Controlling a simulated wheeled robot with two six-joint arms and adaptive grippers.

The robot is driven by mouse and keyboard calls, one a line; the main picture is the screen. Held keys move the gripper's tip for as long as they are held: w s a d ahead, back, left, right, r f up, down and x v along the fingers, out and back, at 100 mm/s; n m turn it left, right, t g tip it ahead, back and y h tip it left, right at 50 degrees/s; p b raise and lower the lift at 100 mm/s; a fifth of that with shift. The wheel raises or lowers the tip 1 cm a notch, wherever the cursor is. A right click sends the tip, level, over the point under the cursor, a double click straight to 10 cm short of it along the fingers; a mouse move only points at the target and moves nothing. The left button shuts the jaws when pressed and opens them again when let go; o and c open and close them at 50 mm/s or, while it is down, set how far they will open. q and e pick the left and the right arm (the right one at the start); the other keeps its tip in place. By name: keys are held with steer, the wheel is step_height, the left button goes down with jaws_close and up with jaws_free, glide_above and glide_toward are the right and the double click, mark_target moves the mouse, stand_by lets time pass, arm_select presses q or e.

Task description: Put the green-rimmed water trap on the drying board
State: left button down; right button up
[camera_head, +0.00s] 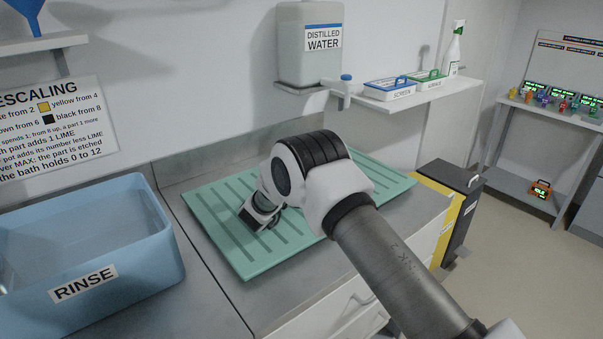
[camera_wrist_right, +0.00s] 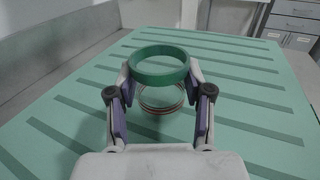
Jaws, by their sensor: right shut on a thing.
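The green-rimmed water trap (camera_wrist_right: 160,68) is between the fingers of my right gripper (camera_wrist_right: 160,95) in the right wrist view. Its green ring is on top, with a clear body and a dark reddish ring below. My right gripper is shut on it. It is over the green ribbed drying board (camera_wrist_right: 60,110), which also shows in the head view (camera_head: 240,250). I cannot tell whether the trap's bottom touches the board. In the head view my right arm covers part of the board, and the trap is hidden behind the wrist. My left gripper is not in view.
A blue rinse tub (camera_head: 150,235) stands left of the board. Yellow and black bins (camera_head: 460,190) stand at the right. Most of the board is clear.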

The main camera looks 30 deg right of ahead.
steer(key=shift+f, duration=0.2)
steer(key=o, duration=1.1)
steer(key=shift+w, duration=0.1)
steer(key=shift+c, duration=0.2)
steer(key=shift+r, duration=0.25)
steer(key=b+v, duration=0.2)
steer(key=v, duration=0.9)
steer(key=shift+a+f+b, duration=0.1)
steer(key=shift+a+b, duration=0.2)
steer(key=shift+a, duration=0.05)
steer(key=shift+s+a, duration=0.1)
steer(key=shift+s, duration=0.2)
